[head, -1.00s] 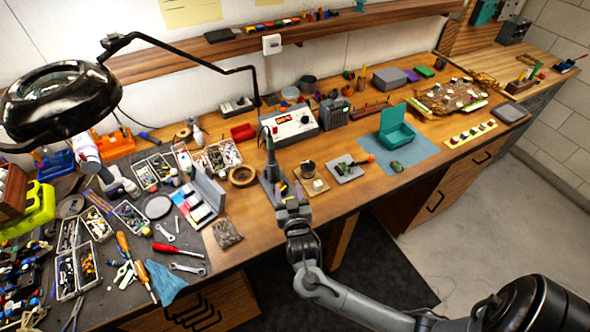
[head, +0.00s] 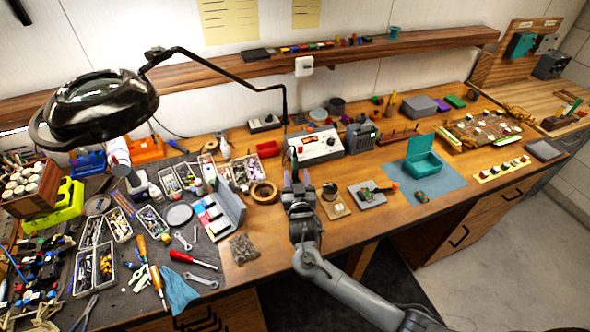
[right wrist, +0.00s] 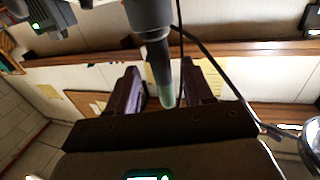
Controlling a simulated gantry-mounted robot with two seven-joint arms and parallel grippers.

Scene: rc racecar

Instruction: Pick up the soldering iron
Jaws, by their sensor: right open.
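The soldering iron (head: 294,159) stands upright near the front of the white soldering station (head: 318,146). Its dark handle rises just behind my right gripper (head: 298,182) in the head view, and its lower part is hidden by the gripper. In the right wrist view the iron (right wrist: 159,68) shows as a dark shaft with a greenish end, lying between the two purplish fingers of my right gripper (right wrist: 163,88). The fingers are open, with gaps visible on both sides of the iron. My left gripper is in neither view.
A brass-coloured ring (head: 263,193) and a grey folder-like stand (head: 230,203) are left of the gripper. A small board with a round pot (head: 333,203) and a grey plate (head: 368,194) lie close on the right. The magnifier lamp (head: 95,108) hangs at upper left.

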